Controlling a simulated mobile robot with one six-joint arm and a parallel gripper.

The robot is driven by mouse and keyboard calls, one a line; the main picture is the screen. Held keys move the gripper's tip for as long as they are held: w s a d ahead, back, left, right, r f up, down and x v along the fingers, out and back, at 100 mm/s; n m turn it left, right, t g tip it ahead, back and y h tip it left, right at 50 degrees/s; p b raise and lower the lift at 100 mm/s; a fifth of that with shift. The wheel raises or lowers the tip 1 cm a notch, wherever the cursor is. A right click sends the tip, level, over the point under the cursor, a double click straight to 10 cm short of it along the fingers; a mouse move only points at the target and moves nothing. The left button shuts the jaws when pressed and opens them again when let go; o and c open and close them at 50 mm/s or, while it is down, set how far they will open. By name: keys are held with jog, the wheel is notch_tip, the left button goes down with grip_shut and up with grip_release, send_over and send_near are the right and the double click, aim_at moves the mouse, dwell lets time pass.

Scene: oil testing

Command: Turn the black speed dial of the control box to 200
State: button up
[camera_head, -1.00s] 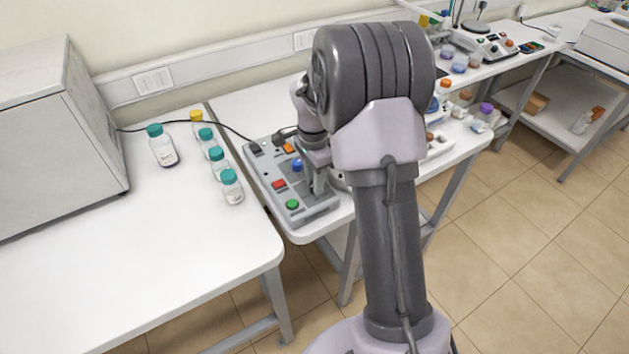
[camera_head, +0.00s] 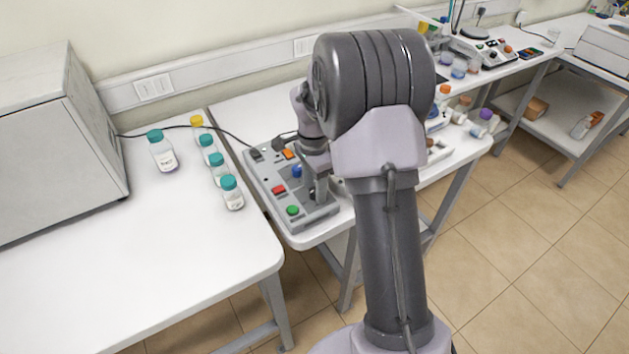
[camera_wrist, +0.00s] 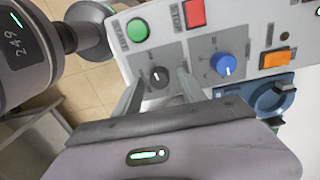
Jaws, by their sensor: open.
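The grey control box (camera_head: 262,188) lies on the middle table. In the wrist view its face (camera_wrist: 252,22) carries a small black dial (camera_wrist: 158,77) with a light pointer mark, and a larger blue dial (camera_wrist: 223,65). I cannot read the numbers around the black dial. My gripper (camera_wrist: 158,82) is open, with one finger on each side of the black dial; I see gaps between it and the fingers. In the head view my gripper (camera_head: 318,192) is over the right part of the box, and the black dial cannot be made out clearly.
On the box are a green button (camera_wrist: 138,30), a red switch (camera_wrist: 195,13) and an orange switch (camera_wrist: 276,60). A blue device (camera_wrist: 262,97) stands beside it. Several teal-capped bottles (camera_head: 230,192) stand on the left table (camera_head: 150,255). A black cable (camera_head: 222,134) runs behind.

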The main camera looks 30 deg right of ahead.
aim_at(313, 188)
notch_tip(313, 188, up, 17)
jog(key=p, duration=0.5)
jog(key=shift+w+r+p, duration=0.2)
jog(key=shift+w+p, duration=0.1)
jog(key=shift+w, duration=0.05)
jog(key=s+a+r+n+t+b, duration=0.2)
jog(key=s+a+r+n+b, duration=0.25)
jog(key=s+a, duration=0.3)
jog(key=s+a+f+n+t+y+b, duration=0.1)
jog(key=s+a+n, duration=0.3)
jog(key=s, duration=0.4)
jog(key=s+a+f+n+t+y+b, duration=0.1)
jog(key=s+a+f+n+t+b, duration=0.2)
jog(key=s, duration=0.5)
jog(key=a+f+n, duration=0.1)
jog(key=a+n, duration=0.1)
jog(key=a, duration=0.1)
jog(key=shift+s+a+f, duration=0.15)
jog(key=shift+s+a, duration=0.15)
jog(key=shift+a, duration=0.05)
